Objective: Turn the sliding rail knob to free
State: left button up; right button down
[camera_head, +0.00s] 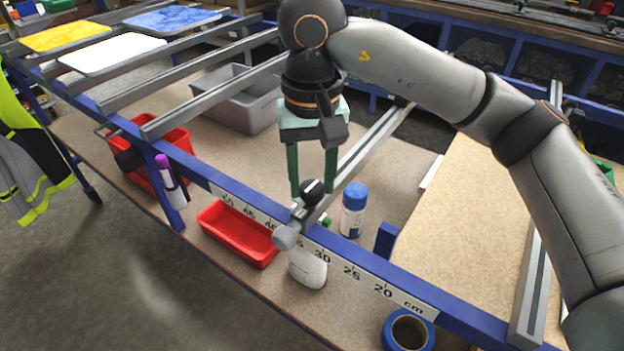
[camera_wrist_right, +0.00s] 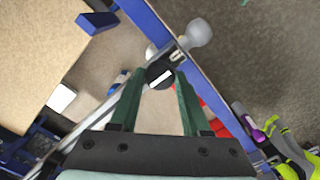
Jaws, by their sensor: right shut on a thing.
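The black knob (camera_head: 312,192) with a white mark sits on the sliding rail (camera_head: 372,140), close to the rail's front end. It also shows in the right wrist view (camera_wrist_right: 158,77) with its white line. My right gripper (camera_head: 312,188) comes down from above with its green fingers on either side of the knob, shut on it. The wrist view shows the fingertips (camera_wrist_right: 160,76) flanking the knob. A grey rounded handle (camera_head: 287,236) ends the rail, just in front of the blue beam. My left gripper is not in view.
The blue beam carries a centimetre scale (camera_head: 352,272). Below are a red tray (camera_head: 238,234), a white bottle (camera_head: 307,268), a blue-capped bottle (camera_head: 354,210) and blue tape (camera_head: 408,330). A grey bin (camera_head: 238,98) stands behind. Other rails lie to the left.

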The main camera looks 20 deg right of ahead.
aim_at(312, 186)
jog(key=shift+n, duration=0.3)
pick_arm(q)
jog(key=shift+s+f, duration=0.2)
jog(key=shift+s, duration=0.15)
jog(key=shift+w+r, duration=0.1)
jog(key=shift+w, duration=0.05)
pick_arm(e)
jog(key=shift+c, duration=1.8)
grip_release()
pick_arm(q)
jog(key=p, duration=0.1)
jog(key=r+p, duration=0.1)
jog(key=p, duration=0.1)
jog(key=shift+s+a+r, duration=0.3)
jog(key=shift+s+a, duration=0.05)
pick_arm(e)
notch_tip(312, 186, up, 13)
jog(key=shift+f, duration=0.2)
